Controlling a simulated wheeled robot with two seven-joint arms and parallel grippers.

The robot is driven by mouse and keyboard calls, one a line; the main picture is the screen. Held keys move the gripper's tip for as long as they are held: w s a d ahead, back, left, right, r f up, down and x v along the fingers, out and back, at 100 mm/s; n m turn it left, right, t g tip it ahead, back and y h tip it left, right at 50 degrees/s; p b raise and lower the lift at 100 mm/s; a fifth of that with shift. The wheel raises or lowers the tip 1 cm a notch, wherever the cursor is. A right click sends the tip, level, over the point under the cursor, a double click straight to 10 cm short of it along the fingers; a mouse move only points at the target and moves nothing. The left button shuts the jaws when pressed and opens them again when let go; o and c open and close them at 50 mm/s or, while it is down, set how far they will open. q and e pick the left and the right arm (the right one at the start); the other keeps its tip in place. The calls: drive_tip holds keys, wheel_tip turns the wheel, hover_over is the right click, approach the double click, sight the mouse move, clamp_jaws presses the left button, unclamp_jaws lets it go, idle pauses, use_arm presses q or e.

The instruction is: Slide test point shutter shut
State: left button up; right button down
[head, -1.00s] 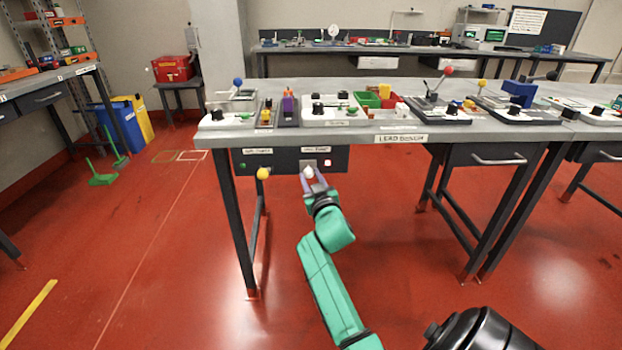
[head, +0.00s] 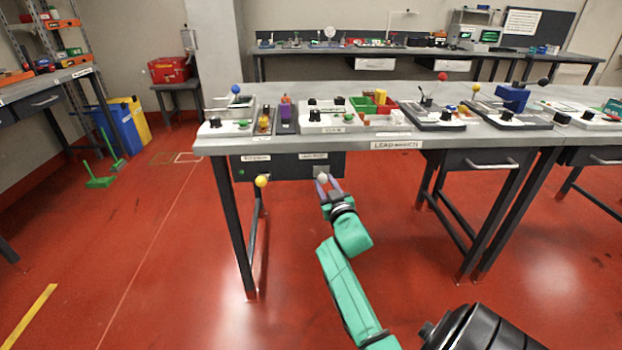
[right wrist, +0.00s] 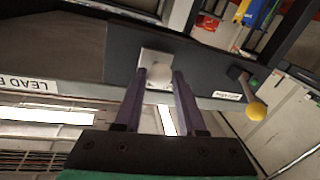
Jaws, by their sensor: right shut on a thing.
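The test point shutter is a small grey metal plate (head: 321,170) with a pale round knob (head: 322,178). It is on the dark panel (head: 290,167) under the front edge of the bench. In the right wrist view the plate (right wrist: 154,62) is bright against the dark panel. My right gripper (head: 327,183) is shut on the shutter's knob, one purple finger on each side. The fingers also show in the right wrist view (right wrist: 158,82); they partly hide the knob. No red mark shows beside the plate. My left gripper is out of view.
A lever with a yellow ball (head: 261,181) sticks out from the panel's left, near a green light (head: 241,173). Its ball (right wrist: 256,111) shows at right in the wrist view. The bench top (head: 380,145) carries several devices above. Open red floor lies in front.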

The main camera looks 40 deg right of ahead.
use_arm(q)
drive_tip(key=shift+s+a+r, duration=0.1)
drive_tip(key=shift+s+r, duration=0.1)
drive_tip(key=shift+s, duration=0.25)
use_arm(e)
drive_tip(key=shift+s+d, duration=0.45)
drive_tip(key=shift+d, duration=0.15)
drive_tip(key=c, duration=0.9)
unclamp_jaws()
drive_tip(key=o, duration=0.4)
drive_tip(key=shift+d+f, duration=0.1)
drive_tip(key=shift+d, duration=0.05)
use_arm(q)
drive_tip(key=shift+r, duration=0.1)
use_arm(e)
drive_tip(key=shift+s, duration=0.1)
